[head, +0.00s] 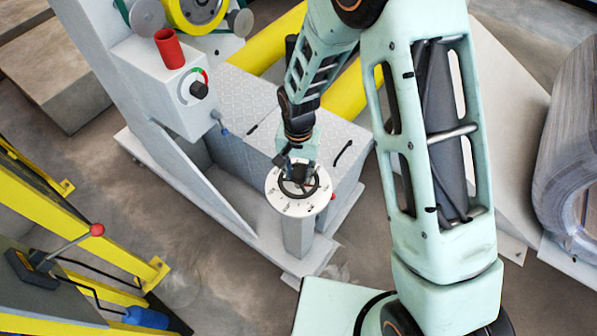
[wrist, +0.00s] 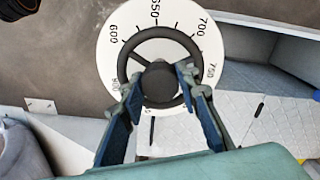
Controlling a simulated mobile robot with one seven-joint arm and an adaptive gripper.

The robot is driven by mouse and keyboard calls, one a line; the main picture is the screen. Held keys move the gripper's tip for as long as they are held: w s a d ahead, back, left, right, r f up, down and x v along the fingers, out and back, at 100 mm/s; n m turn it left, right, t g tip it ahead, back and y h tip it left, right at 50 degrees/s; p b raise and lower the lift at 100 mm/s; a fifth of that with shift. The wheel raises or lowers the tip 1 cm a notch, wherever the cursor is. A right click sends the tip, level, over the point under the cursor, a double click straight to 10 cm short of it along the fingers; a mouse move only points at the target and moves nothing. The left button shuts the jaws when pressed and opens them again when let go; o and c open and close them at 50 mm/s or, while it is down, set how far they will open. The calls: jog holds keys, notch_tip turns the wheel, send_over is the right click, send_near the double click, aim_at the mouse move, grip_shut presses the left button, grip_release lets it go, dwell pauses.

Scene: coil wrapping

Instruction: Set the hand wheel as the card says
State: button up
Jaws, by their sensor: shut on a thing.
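The hand wheel (wrist: 158,36) is a dark ring with spokes and a round hub. It sits over a white round dial (wrist: 110,52) whose readable numbers include 600, 650, 700 and 750. In the head view, the hand wheel (head: 287,191) and dial (head: 274,198) top a grey post. My gripper (wrist: 160,82) is shut on the hand wheel, one finger on each side of the hub. It also shows in the head view (head: 298,174), reaching down from above. The fingers hide part of the rim and lower dial numbers. I cannot see the card.
A grey machine cabinet (head: 178,84) with a black knob and red cup stands at upper left. A red-knobbed lever (head: 97,230) is at lower left. A large coil (head: 568,150) stands at right. A grey tread-plate deck (head: 245,105) lies behind the post.

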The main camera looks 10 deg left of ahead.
aim_at(299, 173)
jog(key=shift+n, duration=0.3)
jog(key=n+b, duration=0.1)
jog(key=n, duration=0.2)
jog(key=shift+n, duration=0.4)
jog(key=n+b, duration=0.1)
jog(key=n, duration=0.3)
jog(key=shift+n, duration=0.4)
jog(key=o, duration=1.2)
jog(key=shift+c, duration=0.2)
jog(key=shift+r, duration=0.15)
notch_tip(299, 173, up, 12)
